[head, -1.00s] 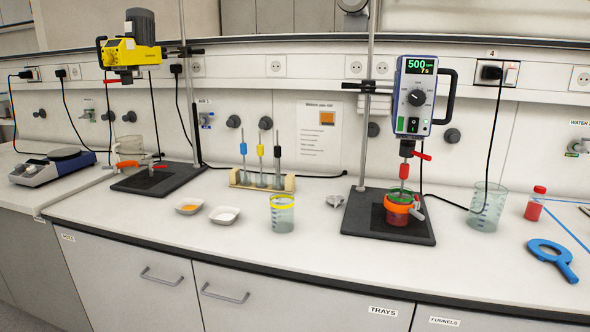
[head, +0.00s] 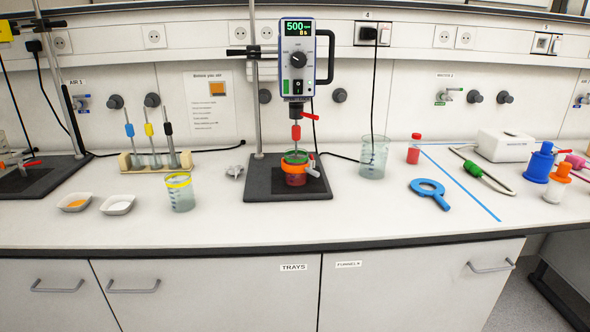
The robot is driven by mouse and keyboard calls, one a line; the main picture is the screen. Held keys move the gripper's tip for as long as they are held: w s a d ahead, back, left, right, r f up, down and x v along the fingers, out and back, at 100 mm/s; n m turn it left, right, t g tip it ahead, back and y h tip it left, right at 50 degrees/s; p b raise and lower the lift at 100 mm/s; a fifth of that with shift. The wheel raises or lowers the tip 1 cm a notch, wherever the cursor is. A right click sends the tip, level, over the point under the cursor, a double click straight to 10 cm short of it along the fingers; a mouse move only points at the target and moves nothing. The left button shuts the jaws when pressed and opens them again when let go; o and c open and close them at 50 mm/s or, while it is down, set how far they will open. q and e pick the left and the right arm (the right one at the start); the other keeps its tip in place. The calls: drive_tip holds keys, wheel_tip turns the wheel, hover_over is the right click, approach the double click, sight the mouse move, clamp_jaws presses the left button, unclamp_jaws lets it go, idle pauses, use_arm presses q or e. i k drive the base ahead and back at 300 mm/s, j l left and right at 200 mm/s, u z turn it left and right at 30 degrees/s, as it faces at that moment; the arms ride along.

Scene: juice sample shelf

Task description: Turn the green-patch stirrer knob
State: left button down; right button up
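The overhead stirrer (head: 296,85) stands in the middle of the head view, clamped to a vertical rod. Its knob (head: 298,59) is a dark round dial below a lit green display (head: 297,27) that reads 500 and a second value of about 8 s. That vessel (head: 295,177) has an orange band and red contents and stands on the black base plate (head: 257,189). Neither gripper is in view.
A blue-marked beaker (head: 373,157) stands right of the stirrer, and a yellow-rimmed beaker (head: 180,194) left of it. A rack (head: 157,166) of coloured stirring rods is farther left. A blue ring tool (head: 430,191) lies on the right. The front middle of the bench is clear.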

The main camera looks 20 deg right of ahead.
sight(297, 60)
drive_tip(key=k+l, duration=0.1)
drive_tip(key=l, duration=0.35)
drive_tip(key=k+l, duration=0.1)
drive_tip(key=l, duration=0.75)
drive_tip(key=k+l, duration=0.15)
drive_tip(key=l, duration=0.25)
